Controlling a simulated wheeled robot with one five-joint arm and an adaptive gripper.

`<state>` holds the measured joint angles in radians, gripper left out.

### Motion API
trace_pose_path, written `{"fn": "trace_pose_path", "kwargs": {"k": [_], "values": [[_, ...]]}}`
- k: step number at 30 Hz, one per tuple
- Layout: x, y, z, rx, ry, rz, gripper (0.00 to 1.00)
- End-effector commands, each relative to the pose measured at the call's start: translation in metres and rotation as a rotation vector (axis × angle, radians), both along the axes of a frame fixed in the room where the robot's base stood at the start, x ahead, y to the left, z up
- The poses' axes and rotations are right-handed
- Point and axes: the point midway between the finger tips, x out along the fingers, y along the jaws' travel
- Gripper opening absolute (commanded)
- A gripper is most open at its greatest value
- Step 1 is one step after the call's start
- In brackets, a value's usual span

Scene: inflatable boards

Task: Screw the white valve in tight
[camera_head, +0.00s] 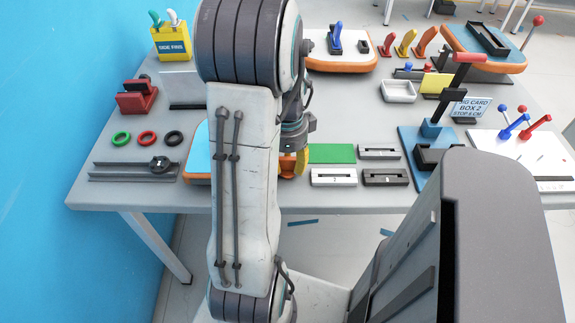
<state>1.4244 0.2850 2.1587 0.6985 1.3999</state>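I cannot make out the white valve; my arm covers much of the middle of the table and may hide it. A board with a light blue top and orange edge (199,152) lies at the near left-middle of the table, its right part hidden behind my arm. My gripper (294,160) points down at or just above the right end of this board. Only orange and yellow parts beside my arm show, so its fingers and anything between them are hidden.
Green (121,138), red (146,138) and black (173,138) rings lie at left, behind a grey rail (120,172). A green pad (331,153) and several slotted blocks (385,177) lie right of my gripper. A blue-based press (432,150) stands farther right.

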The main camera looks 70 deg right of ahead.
Motion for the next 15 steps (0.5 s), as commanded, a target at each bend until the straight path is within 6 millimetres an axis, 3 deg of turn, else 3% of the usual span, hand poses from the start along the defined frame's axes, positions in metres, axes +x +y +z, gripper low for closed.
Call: {"fn": "trace_pose_path", "kwargs": {"k": [12, 15], "values": [[0.0001, -0.0002, 0.0004, -0.001, 0.0, 0.0, 0.0], [0.0001, -0.0002, 0.0003, -0.001, 0.0, 0.0, 0.0]]}}
